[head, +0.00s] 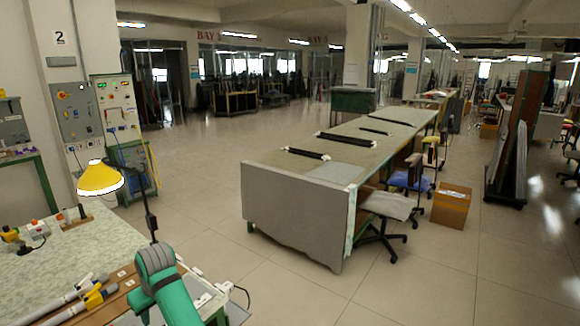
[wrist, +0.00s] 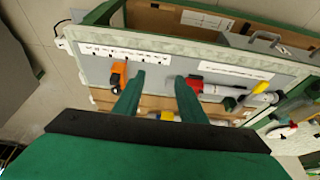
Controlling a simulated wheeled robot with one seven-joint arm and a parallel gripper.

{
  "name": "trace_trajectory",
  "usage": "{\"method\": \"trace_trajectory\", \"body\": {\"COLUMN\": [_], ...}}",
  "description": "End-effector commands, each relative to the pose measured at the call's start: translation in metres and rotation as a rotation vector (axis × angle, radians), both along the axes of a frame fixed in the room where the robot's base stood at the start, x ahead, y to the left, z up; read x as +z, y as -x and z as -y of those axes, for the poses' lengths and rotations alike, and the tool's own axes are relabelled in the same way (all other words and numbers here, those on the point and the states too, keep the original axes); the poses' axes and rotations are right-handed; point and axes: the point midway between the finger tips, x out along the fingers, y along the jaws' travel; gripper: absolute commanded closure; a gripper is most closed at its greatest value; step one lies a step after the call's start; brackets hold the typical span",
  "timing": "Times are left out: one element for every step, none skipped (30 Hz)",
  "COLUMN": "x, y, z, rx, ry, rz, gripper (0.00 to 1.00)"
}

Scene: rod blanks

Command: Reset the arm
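My gripper (wrist: 158,80) shows in the wrist view with its two green fingers spread apart and nothing held between them. Beyond the fingers is a grey panel with white label strips. An orange-and-black piece (wrist: 118,75) is beside the left finger. A white rod with a red end piece (wrist: 194,84) and a yellow piece lies to the right of the right finger. In the head view, my green arm (head: 170,285) is at the bottom; the fingers cannot be made out there. Grey-white rods (head: 50,306) with yellow fittings lie on the bench to its left.
A pale-topped workbench (head: 85,250) is at lower left, with a yellow lamp (head: 99,179) over it. A long table (head: 300,208) stands right of centre, with a chair (head: 388,206) and cardboard box (head: 451,205) beside it. The tiled floor between is clear.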

Motion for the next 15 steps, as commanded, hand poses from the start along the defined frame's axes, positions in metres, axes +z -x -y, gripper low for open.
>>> {"method": "trace_trajectory", "body": {"x": [0.0,0.0,-0.006,-0.009,-0.012,-0.017,-0.02,-0.024,-0.029,-0.032,-0.036,-0.042,-0.045,-0.051,-0.056], "y": [0.0,0.0,0.001,0.002,0.002,0.003,0.003,0.004,0.005,0.005,0.006,0.008,0.008,0.01,0.011], "z": [0.0,0.0,0.001,0.001,0.001,0.0,0.0,0.001,0.001,0.001,0.001,0.001,0.001,0.001,0.002], "rx": [0.0,0.0,-0.004,-0.006,-0.009,-0.012,-0.015,-0.018,-0.022,-0.025,-0.029,-0.033,-0.038,-0.042,-0.048], "ry": [0.0,0.0,-0.007,-0.013,-0.018,-0.027,-0.033,-0.038,-0.047,-0.054,-0.061,-0.071,-0.079,-0.087,-0.097], "rz": [0.0,0.0,-0.001,-0.001,0.001,0.002,0.004,0.004,0.005,0.007,0.008,0.009,0.011,0.011,0.013], "gripper": [0.62,0.62,0.62,0.62,0.62,0.62,0.62,0.62,0.62,0.62,0.62,0.62,0.62,0.62,0.62]}}
